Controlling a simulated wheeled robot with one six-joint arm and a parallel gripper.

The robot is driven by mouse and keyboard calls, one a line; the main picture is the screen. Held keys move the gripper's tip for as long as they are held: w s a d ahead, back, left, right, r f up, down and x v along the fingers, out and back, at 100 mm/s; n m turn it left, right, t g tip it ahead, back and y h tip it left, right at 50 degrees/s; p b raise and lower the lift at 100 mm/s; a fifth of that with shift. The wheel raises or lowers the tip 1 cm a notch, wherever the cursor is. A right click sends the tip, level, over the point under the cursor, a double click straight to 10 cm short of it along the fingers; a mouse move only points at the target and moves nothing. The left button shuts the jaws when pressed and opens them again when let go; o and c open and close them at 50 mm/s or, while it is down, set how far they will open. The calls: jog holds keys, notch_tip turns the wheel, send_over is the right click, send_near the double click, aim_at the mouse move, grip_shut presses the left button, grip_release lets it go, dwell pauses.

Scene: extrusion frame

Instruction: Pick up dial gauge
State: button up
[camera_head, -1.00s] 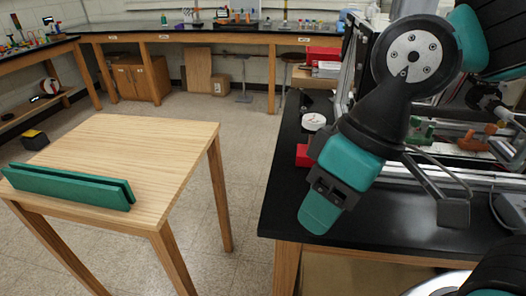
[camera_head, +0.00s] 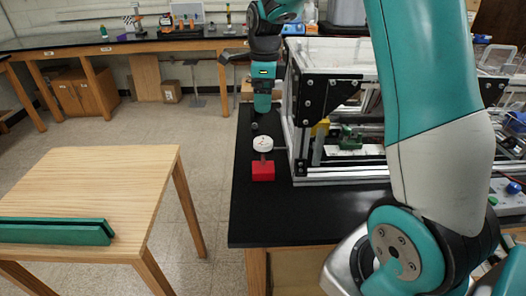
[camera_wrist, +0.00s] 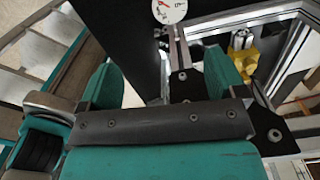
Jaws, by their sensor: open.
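The dial gauge (camera_head: 263,144) has a round white face and stands upright on a red block (camera_head: 263,172) on the black bench. In the wrist view the dial gauge (camera_wrist: 169,11) shows at the top edge, partly cut off, with its stem pointing down the picture. My gripper (camera_head: 263,103) points down above and behind the dial gauge in the head view, apart from it. In the wrist view my gripper (camera_wrist: 163,78) has its two teal fingers spread wide with nothing held between them. The dial lies beyond the fingertips.
The aluminium extrusion frame (camera_head: 298,130) stands close to the right of the gauge, with yellow and green parts inside. A wooden table (camera_head: 125,175) with green slats (camera_head: 55,230) stands at left. The black bench (camera_head: 285,220) in front of the red block is clear.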

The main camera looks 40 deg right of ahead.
aim_at(265, 141)
jog(key=shift+m, duration=0.9)
jog(key=f+p, duration=0.1)
jog(key=f, duration=0.3)
jog(key=d+f+p, duration=0.1)
jog(key=f, duration=0.3)
jog(key=f+p, duration=0.1)
jog(key=f, duration=0.2)
jog(key=shift+w+d+f+p, duration=0.25)
jog(key=shift+w+f+p, duration=0.05)
jog(key=shift+f, duration=0.1)
jog(key=shift+w+a+f+p, duration=0.1)
jog(key=shift+f+p, duration=0.65)
jog(key=shift+f, duration=0.7)
jog(key=shift+w+a+f+p, duration=0.1)
jog(key=shift+f+p, duration=0.6)
jog(key=shift+f, duration=0.7)
grip_shut()
jog(key=shift+r, duration=0.15)
